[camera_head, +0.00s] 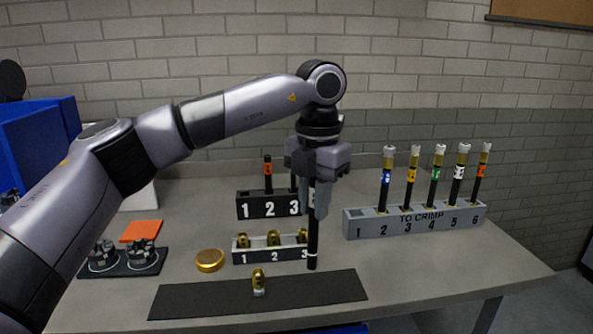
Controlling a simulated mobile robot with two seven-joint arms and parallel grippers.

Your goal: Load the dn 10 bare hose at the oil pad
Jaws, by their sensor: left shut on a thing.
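My left gripper (317,205) points down at the middle of the table and is shut on a black hose (312,240). The hose hangs upright, its lower end just behind the dark mat (190,300) and right of the small grey rack; I cannot tell whether it touches the table. A round gold pad or tin (210,261), possibly the oil pad, lies left of that rack, apart from the hose. A brass fitting (258,281) stands on the mat. My right gripper is not in view.
A black numbered rack (262,207) holds an orange-labelled hose (268,174) and is partly hidden by my gripper. The small grey rack (262,257) holds brass fittings. The "TO CRIMP" rack (400,226) holds several capped hoses. Dark fixtures (142,255) stand left.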

